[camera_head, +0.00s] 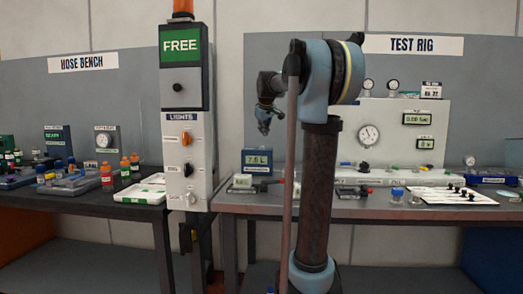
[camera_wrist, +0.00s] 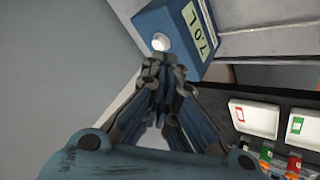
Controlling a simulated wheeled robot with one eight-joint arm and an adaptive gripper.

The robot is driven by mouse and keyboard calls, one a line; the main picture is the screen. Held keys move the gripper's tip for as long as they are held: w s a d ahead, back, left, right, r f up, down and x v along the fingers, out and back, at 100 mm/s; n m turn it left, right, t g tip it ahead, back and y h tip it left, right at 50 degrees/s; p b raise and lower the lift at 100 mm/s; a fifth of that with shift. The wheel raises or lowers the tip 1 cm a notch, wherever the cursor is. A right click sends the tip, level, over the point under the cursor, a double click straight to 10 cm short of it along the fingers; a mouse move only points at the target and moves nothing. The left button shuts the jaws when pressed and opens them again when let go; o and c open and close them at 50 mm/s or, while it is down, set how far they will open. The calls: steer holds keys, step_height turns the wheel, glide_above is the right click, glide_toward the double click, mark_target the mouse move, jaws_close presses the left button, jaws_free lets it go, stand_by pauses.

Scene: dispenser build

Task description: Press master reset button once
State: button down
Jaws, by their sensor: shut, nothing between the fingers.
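No label reading "master reset" is legible, so I cannot tell which button bears that name. A blue box (camera_head: 257,161) with a small volume display stands on the right bench. In the wrist view the blue box (camera_wrist: 172,20) shows a display reading about 7.0 L and a round white button (camera_wrist: 160,42). My gripper (camera_wrist: 163,65) is shut and empty, its fingertips just short of the white button in that picture. Contact cannot be told. In the head view my gripper (camera_head: 264,126) hangs above the blue box, left of my arm.
A grey post (camera_head: 200,150) carries a green FREE sign (camera_head: 180,48), a dark round knob (camera_head: 180,87) and a LIGHTS panel. The hose bench (camera_head: 80,205) at left holds bottles and trays. The test rig (camera_head: 400,125) at right has gauges, with small parts on its bench.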

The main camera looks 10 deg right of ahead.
step_height(320, 180, up, 4)
steer(key=n+t, duration=0.1)
glide_above(262, 147)
steer(key=w, duration=0.1)
steer(key=shift+w+a+f, duration=0.1)
steer(key=shift+a, duration=0.2)
steer(key=shift+f, duration=0.1)
steer(key=shift+f, duration=4.35)
steer(key=shift+f, duration=0.1)
steer(key=shift+f, duration=0.25)
steer(key=shift+f, duration=0.4)
steer(key=shift+r, duration=0.85)
